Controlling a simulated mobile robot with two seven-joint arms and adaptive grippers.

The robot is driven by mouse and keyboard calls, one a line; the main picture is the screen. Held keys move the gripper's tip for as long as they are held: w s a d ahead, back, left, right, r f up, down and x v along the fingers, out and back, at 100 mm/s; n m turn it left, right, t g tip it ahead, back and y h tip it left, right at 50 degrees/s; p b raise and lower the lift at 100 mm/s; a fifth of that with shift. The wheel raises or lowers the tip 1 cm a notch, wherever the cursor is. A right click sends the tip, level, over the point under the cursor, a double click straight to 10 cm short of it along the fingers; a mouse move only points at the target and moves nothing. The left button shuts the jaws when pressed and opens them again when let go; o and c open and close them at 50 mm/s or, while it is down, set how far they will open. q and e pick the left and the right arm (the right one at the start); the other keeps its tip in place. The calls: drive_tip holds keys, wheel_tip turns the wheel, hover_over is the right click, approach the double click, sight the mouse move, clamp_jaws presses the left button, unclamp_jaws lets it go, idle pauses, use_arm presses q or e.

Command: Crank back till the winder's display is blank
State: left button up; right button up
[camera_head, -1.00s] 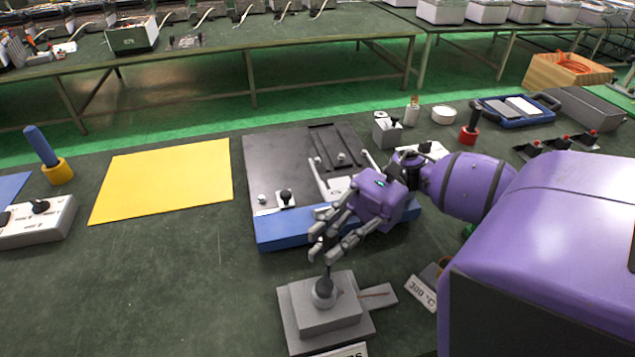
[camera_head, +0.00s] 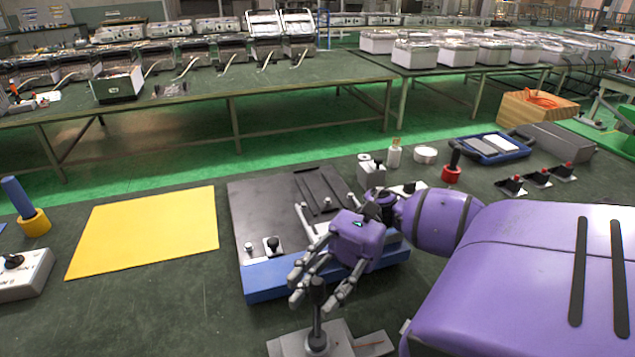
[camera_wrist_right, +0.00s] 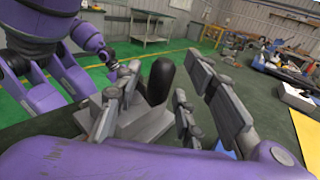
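A grey stepped block (camera_head: 345,335) at the lower edge of the head view carries an upright rod with a dark handle (camera_head: 317,294). The block's front is cut off by the frame. My right gripper (camera_head: 318,297) is over it, fingers pointing down and spread on both sides of the handle. In the right wrist view the black handle (camera_wrist_right: 162,80) stands between the right gripper's fingers (camera_wrist_right: 165,100), with gaps at its sides. The gripper looks open. No lit display can be made out. My left gripper is not seen.
A black plate with a blue front bar (camera_head: 275,281) lies just behind the block. A yellow mat (camera_head: 145,232) lies left. A blue tray (camera_head: 490,148), a red-based handle (camera_head: 452,172) and several black switches stand at the right.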

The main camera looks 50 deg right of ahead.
drive_tip(key=shift+r, duration=0.15)
wheel_tip(320, 180, up, 10)
drive_tip(key=shift+f, duration=0.1)
idle(0.4)
